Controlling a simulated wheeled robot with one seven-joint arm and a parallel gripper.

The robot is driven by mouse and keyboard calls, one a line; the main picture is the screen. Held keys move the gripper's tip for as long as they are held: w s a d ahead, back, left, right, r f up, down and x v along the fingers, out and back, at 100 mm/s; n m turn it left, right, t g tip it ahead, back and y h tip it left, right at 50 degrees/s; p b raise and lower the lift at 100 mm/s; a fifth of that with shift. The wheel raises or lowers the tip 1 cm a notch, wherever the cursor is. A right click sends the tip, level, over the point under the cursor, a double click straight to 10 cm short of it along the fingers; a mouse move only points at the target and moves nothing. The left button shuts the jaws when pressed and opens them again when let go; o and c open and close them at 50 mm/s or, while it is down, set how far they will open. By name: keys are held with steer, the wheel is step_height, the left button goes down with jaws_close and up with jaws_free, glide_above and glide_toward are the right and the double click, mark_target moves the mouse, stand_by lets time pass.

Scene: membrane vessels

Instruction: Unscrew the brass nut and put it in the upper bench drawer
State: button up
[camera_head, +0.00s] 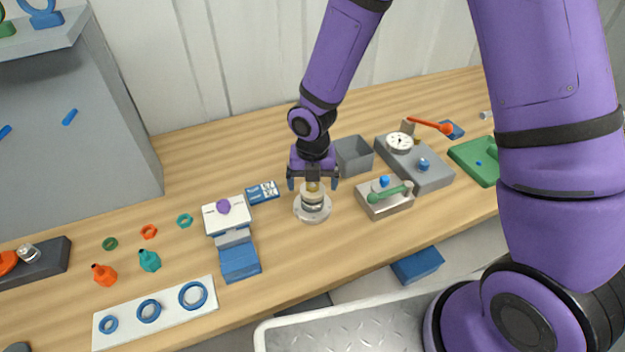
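A small brass nut (312,187) sits at the top of a metal and glass fitting (312,204) on a round pale base in the middle of the bench. My gripper (313,184) points down right over this fitting. Its two fingers are spread wide, one on each side of the nut, with gaps visible. The top of the nut is partly hidden by my gripper. Below the bench's front edge a blue block-shaped part (418,264) stands out from pale panels; I cannot tell whether it belongs to the upper drawer or whether a drawer is open.
A grey open bin (354,156) stands just behind right of the fitting. A metal block with a green lever (385,198) is close on the right. A white and blue device (231,237) stands left. Loose nuts and a ring plate (155,313) lie at the left front.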

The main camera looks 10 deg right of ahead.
steer(key=c, duration=1.6)
steer(key=shift+o, duration=0.2)
steer(key=n, duration=0.9)
steer(key=shift+r+n, duration=0.1)
steer(key=shift+n, duration=0.3)
steer(key=n, duration=0.3)
steer(key=shift+n, duration=0.4)
steer(key=shift+r, duration=0.15)
steer(key=shift+r, duration=1.5)
